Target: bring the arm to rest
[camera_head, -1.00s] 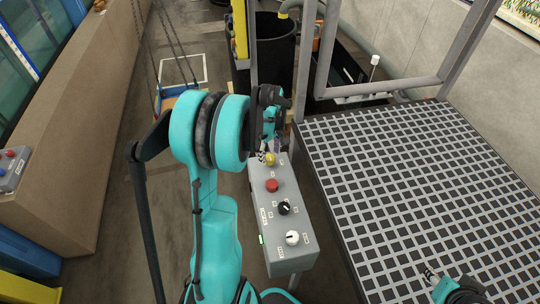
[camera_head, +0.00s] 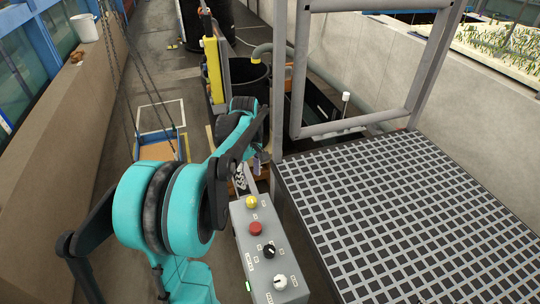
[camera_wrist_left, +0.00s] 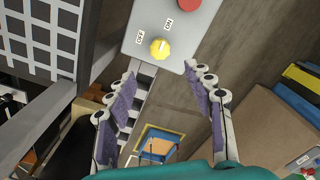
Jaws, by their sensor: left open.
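My left arm comes in from the lower left in the head view. Its gripper (camera_head: 252,168) is just beyond the far end of a grey control box (camera_head: 262,243). In the left wrist view the gripper (camera_wrist_left: 160,74) is open, its purple-padded fingers apart with nothing between them. The box's yellow knob (camera_wrist_left: 160,48) lies just beyond the fingertips, clear of them, with OFF and ON labels beside it. My right gripper is out of view.
The box also bears a red button (camera_head: 255,229), a black knob (camera_head: 268,251) and a white knob (camera_head: 280,282). A dark grating platform (camera_head: 400,215) with a metal frame (camera_head: 298,70) stands to the right. A beige wall (camera_head: 65,140) runs along the left.

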